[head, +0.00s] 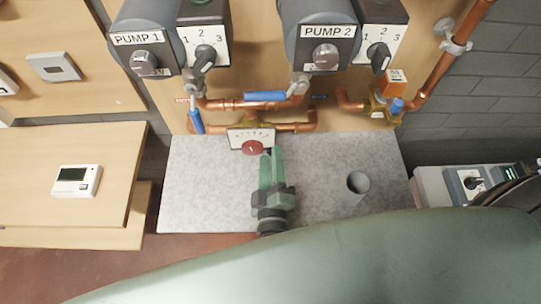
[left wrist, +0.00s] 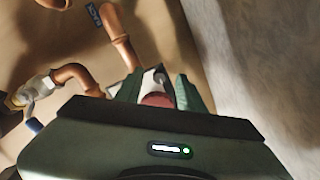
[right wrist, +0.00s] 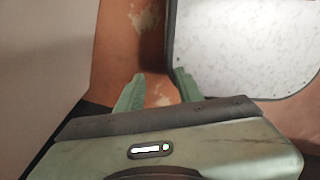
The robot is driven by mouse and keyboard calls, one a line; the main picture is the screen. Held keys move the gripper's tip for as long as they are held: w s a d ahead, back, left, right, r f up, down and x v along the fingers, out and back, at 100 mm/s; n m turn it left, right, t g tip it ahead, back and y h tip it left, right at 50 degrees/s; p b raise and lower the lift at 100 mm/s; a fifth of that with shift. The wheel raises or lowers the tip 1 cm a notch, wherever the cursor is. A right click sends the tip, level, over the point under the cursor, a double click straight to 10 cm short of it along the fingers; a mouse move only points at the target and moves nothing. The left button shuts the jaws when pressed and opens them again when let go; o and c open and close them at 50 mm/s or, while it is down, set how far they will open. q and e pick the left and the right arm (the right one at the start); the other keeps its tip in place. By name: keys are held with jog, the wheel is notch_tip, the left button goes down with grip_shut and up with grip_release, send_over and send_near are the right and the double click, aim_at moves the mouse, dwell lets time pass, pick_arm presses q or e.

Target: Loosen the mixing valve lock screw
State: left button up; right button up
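The mixing valve has a white scale plate (head: 250,137) and a round red knob (head: 253,147), low on the copper pipes. I cannot clearly make out the lock screw itself. My left gripper (head: 271,152) points up at the valve, its fingertips just right of the red knob in the head view. In the left wrist view the fingers (left wrist: 158,75) are apart, with the red knob (left wrist: 157,99) showing between them, partly hidden by the gripper body. I cannot tell if they touch it. My right gripper (right wrist: 158,76) is open and empty, outside the head view.
Pump 1 (head: 148,40) and pump 2 (head: 325,40) hang above the valve. Blue-handled valves (head: 197,121) (head: 266,97) and an orange-capped valve (head: 393,82) sit close by on the pipes. A grey cylinder (head: 357,184) stands on the speckled grey surface (head: 200,195), otherwise mostly clear.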

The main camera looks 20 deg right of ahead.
pick_arm(q)
jog(key=shift+w+d, duration=0.1)
jog(key=shift+w, duration=0.15)
grip_shut()
pick_arm(e)
jog(key=shift+w, duration=0.7)
pick_arm(q)
jog(key=shift+n, duration=0.4)
jog(key=shift+f+n+b, duration=0.1)
jog(key=shift+n+b, duration=0.35)
jog(key=shift+n, duration=0.55)
jog(key=shift+n+b, duration=0.6)
jog(key=shift+n, duration=1.4)
pick_arm(e)
jog(key=shift+s+d+f, duration=0.1)
jog(key=shift+s+f, duration=0.05)
jog(key=shift+f, duration=0.85)
